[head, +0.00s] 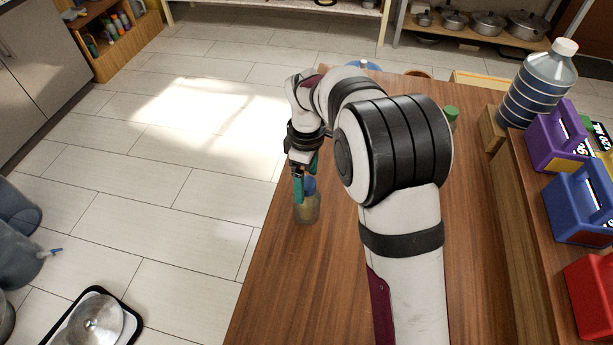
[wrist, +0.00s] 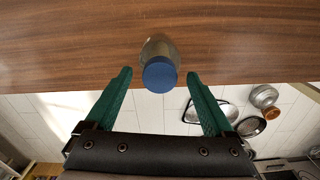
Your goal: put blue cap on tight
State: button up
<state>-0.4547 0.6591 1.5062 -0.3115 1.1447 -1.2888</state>
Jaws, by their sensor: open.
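A small glass jar (head: 307,210) stands upright near the left edge of the wooden table (head: 280,290). The blue cap (head: 310,187) sits on the jar's top, partly behind a finger in the head view. I cannot tell how tightly it is seated. In the wrist view the blue cap (wrist: 160,75) faces me, with the jar (wrist: 158,46) behind it. My gripper (head: 303,183) is at the cap, its green fingers open. In the wrist view the fingertips of my gripper (wrist: 159,75) are on either side of the cap, with a gap on each side.
A green-capped container (head: 451,114) stands right of my arm, partly hidden. A large water bottle (head: 538,85) and purple (head: 553,138), blue (head: 580,203) and red (head: 592,290) caddies stand along the right. The table's left edge is close to the jar; the front left is clear.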

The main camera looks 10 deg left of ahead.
jog(key=shift+c, duration=0.3)
grip_shut()
jog(key=m, duration=0.5)
jog(key=shift+m, duration=0.3)
jog(key=m, duration=0.6)
jog(key=shift+m, duration=0.4)
jog(key=m, duration=0.6)
jog(key=shift+f+m, duration=0.1)
jog(key=shift+m, duration=0.2)
jog(key=m, duration=0.3)
jog(key=shift+m, duration=0.3)
jog(key=shift+o, duration=0.3)
grip_release()
